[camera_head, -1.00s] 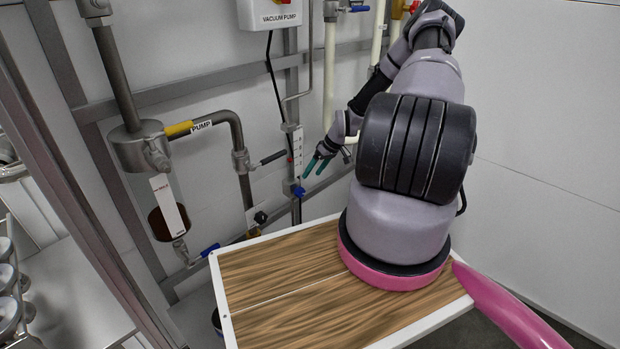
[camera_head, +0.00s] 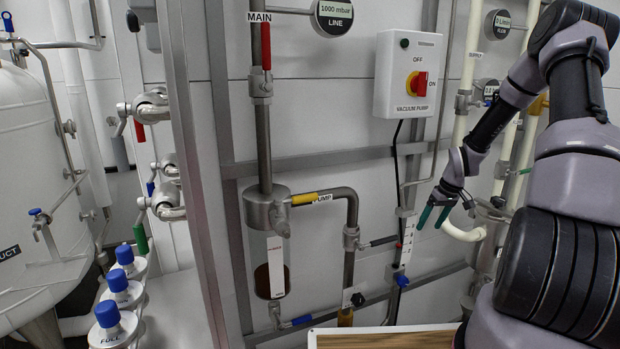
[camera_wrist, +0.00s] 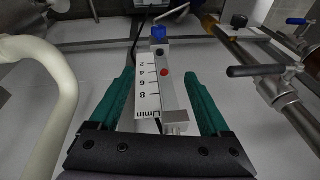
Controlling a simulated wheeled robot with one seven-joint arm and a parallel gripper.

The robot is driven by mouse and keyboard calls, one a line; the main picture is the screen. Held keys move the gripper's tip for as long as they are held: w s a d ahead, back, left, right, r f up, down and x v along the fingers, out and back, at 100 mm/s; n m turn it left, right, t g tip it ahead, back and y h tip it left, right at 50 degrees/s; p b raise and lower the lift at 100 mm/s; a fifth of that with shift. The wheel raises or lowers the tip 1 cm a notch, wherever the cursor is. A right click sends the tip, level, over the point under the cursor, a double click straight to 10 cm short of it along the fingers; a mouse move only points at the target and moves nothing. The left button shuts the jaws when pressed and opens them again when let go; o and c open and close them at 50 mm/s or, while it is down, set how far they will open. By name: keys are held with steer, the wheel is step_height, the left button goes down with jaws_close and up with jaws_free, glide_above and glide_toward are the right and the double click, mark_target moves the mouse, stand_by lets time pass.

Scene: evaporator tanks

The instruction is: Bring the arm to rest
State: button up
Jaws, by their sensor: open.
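My gripper (camera_head: 434,217) is at the right of the head view, at the end of my bent arm. Its two green fingers are apart and empty, pointing down and left toward the wall pipes. In the wrist view the open fingers (camera_wrist: 162,95) frame a flow gauge (camera_wrist: 160,85) marked in l/min, with a red bead and a blue knob. The gauge also shows in the head view (camera_head: 407,243), just left of the fingers. I see no contact between the fingers and the gauge.
A vacuum pump switch box (camera_head: 409,75) hangs above the gripper. A pale hose (camera_head: 463,234) curves close beside it. A wooden tabletop (camera_head: 385,340) lies below.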

steer(key=s+a+r+m+t+h, duration=0.1)
steer(key=s+a+r, duration=0.15)
steer(key=r, duration=0.65)
steer(key=s+a+r+m+h, duration=0.15)
steer(key=s+r, duration=0.25)
steer(key=r, duration=0.4)
steer(key=s+a+r+m+t, duration=0.1)
steer(key=s+a+r, duration=0.2)
steer(key=r, duration=0.6)
steer(key=s+a+r+m+t+y, duration=0.1)
steer(key=s+a+r, duration=0.3)
steer(key=s, duration=0.6)
steer(key=s+a+r+m+t+y, duration=0.1)
steer(key=s+a+r+m, duration=0.2)
steer(key=s+r, duration=0.5)
steer(key=s+a, duration=0.1)
steer(key=s, duration=0.2)
steer(key=shift+r+t, duration=0.4)
steer(key=shift+w+d, duration=0.1)
steer(key=shift+w, duration=0.05)
